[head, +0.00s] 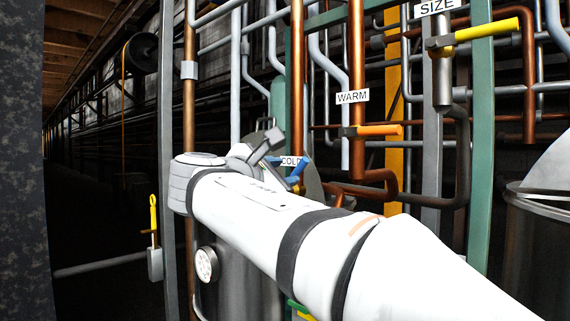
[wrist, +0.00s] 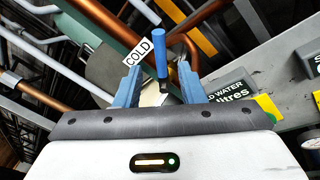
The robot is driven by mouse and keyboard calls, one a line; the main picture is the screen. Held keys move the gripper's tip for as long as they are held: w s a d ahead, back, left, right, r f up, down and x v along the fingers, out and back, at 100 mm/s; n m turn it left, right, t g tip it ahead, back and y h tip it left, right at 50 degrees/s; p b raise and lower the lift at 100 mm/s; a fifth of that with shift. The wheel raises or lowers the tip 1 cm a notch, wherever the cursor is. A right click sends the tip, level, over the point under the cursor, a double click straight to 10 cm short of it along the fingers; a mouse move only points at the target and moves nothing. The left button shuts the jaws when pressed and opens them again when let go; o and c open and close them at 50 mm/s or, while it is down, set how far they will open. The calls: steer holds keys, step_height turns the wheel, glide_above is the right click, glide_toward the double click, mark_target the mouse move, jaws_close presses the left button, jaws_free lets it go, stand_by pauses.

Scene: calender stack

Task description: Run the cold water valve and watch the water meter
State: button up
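The cold water valve has a blue handle (wrist: 162,55) beside a white COLD label (wrist: 137,50) in the wrist view. The COLD label (head: 291,161) is partly covered in the head view. My gripper (wrist: 160,85) is open, with one blue finger on each side of the handle and gaps visible between. I cannot tell how deep the handle sits between the fingers. My gripper also shows in the head view (head: 284,172), close by the COLD label. A water meter (wrist: 234,92) marked "D WATER litres" is at right in the wrist view, partly hidden; its reading is not visible.
An orange WARM handle (head: 380,130) and a yellow SIZE handle (head: 487,30) stick out nearby. Copper and grey pipes surround the valve. A green upright (head: 481,150) stands at right. A round gauge (head: 206,264) is below my arm. A dark aisle opens at left.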

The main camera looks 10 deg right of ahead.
mark_target(297, 170)
steer(key=p+x, duration=0.2)
steer(key=x, duration=0.5)
steer(key=shift+w+d, duration=0.15)
steer(key=shift+w, duration=0.05)
jaws_close()
stand_by(0.4)
